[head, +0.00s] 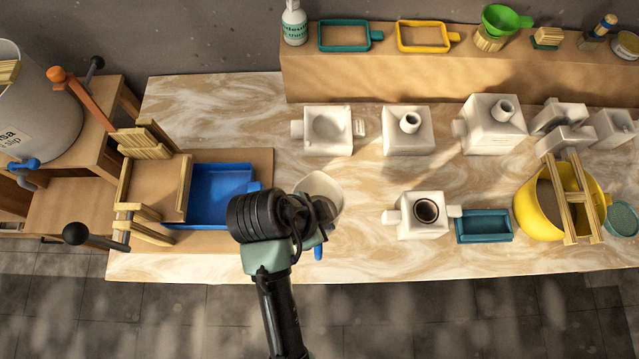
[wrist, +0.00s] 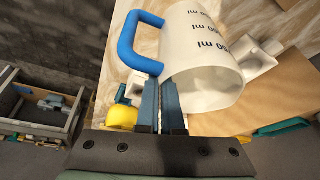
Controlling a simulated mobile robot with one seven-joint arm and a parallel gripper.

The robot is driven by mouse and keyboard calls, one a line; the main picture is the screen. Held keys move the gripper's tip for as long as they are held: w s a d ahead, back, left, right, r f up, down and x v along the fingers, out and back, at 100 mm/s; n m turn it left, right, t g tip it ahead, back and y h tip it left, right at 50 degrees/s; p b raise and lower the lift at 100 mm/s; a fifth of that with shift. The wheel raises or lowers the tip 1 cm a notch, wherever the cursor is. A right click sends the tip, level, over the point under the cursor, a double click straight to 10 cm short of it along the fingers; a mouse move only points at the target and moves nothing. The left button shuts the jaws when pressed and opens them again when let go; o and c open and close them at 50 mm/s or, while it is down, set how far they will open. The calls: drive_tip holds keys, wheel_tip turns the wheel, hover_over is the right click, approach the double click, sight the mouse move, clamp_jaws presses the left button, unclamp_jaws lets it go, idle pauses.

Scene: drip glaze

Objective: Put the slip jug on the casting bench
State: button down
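The slip jug (head: 322,188) is white, with dark volume marks and a blue handle. In the head view it is over the front of the marbled casting bench (head: 350,262), partly hidden by my arm. I cannot tell whether it touches the bench. In the wrist view the jug (wrist: 208,62) is large, its mouth towards the camera and the handle at left. My gripper (wrist: 161,84) has its fingers close together at the jug's near rim, beside the handle's end, and appears shut on the wall there. The fingertips are hidden in the head view.
A blue tray (head: 222,194) lies left of the jug. A white mould with a round hole (head: 424,210), a teal tray (head: 484,226) and a yellow bucket (head: 540,212) stand to the right. White moulds line the back. Marbled surface is bare between jug and holed mould.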

wheel_tip(320, 180, down, 9)
drive_tip(key=p, duration=0.1)
drive_tip(key=shift+s+f, duration=0.15)
drive_tip(key=shift+f, duration=0.05)
idle(0.4)
drive_tip(key=shift+f, duration=0.2)
drive_tip(key=c, duration=1.1)
unclamp_jaws()
